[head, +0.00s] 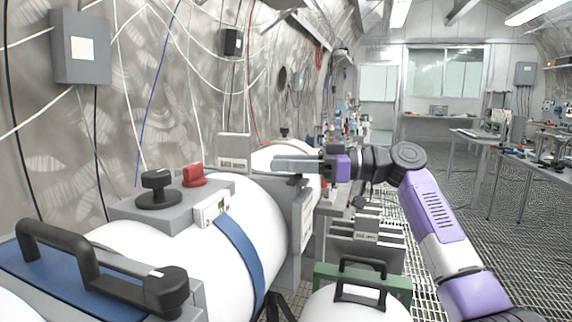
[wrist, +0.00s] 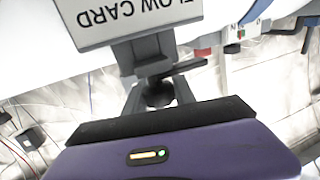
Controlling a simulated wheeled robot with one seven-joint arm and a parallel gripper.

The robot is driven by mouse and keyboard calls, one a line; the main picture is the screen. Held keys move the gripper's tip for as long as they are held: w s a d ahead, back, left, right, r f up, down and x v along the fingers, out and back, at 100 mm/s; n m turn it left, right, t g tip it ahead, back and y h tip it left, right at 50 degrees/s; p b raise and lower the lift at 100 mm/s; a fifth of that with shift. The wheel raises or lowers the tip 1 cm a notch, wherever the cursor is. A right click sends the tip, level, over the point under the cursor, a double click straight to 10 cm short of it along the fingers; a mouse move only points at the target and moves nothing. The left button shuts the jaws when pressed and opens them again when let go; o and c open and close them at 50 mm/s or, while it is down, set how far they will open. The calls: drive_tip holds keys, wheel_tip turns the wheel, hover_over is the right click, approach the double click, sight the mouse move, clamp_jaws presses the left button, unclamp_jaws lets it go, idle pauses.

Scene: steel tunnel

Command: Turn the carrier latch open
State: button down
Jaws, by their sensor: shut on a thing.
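My gripper (head: 298,163) reaches left over the far white tank, its jaws level. In the wrist view its grey fingers (wrist: 158,80) are shut around a dark latch knob (wrist: 158,95). I take this knob to be the carrier latch; the fingers hide part of it. In the head view only a dark bit of the latch (head: 297,181) shows under the fingers. How far it is turned cannot be told. A card plate (wrist: 140,18) reading "FLOW CARD" upside down stands just beyond the fingers.
The near tank (head: 190,260) carries a black knob (head: 157,188), a red knob (head: 194,175) and a blue strap (head: 240,252). A blue carrier (head: 50,270) with a black handle is at lower left. A green case (head: 398,284) stands below my arm.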

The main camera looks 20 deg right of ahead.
drive_tip(key=shift+s+a+f+g, duration=0.1)
drive_tip(key=shift+g, duration=0.2)
drive_tip(key=c, duration=1)
unclamp_jaws()
drive_tip(key=shift+c, duration=0.2)
drive_tip(key=v, duration=0.7)
drive_tip(key=shift+d, duration=0.35)
drive_tip(key=shift+s, duration=0.1)
